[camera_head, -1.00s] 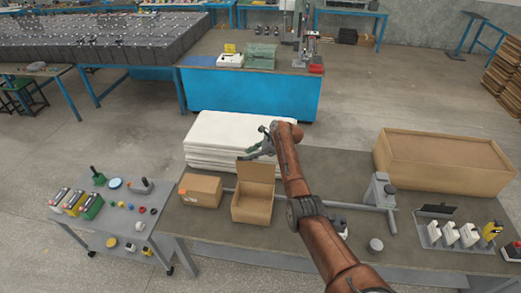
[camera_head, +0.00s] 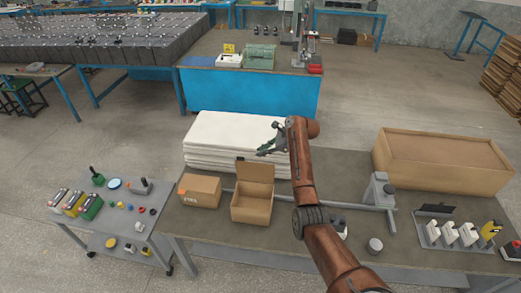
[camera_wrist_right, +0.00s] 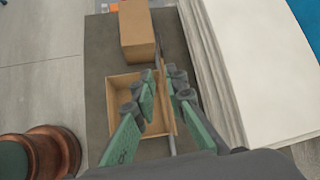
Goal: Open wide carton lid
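The wide carton (camera_head: 251,208) stands on the workbench with its lid (camera_head: 255,172) raised, roughly upright at the back edge. Its inside looks empty. My right gripper (camera_head: 270,142) is in the air above and behind the lid, apart from it as far as the head view shows. In the right wrist view the two green finger pads are spread, with nothing between them, and the gripper (camera_wrist_right: 163,95) hangs over the open carton (camera_wrist_right: 125,82). The lid shows there only as a thin edge, partly hidden by the fingers. My left gripper is out of view.
A smaller closed carton (camera_head: 200,191) stands left of the wide carton. A stack of white sheets (camera_head: 215,135) lies behind. A grey fixture (camera_head: 379,190), a large brown box (camera_head: 440,162) and a rack of parts (camera_head: 440,237) stand on the right. A side cart (camera_head: 125,225) holds small parts.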

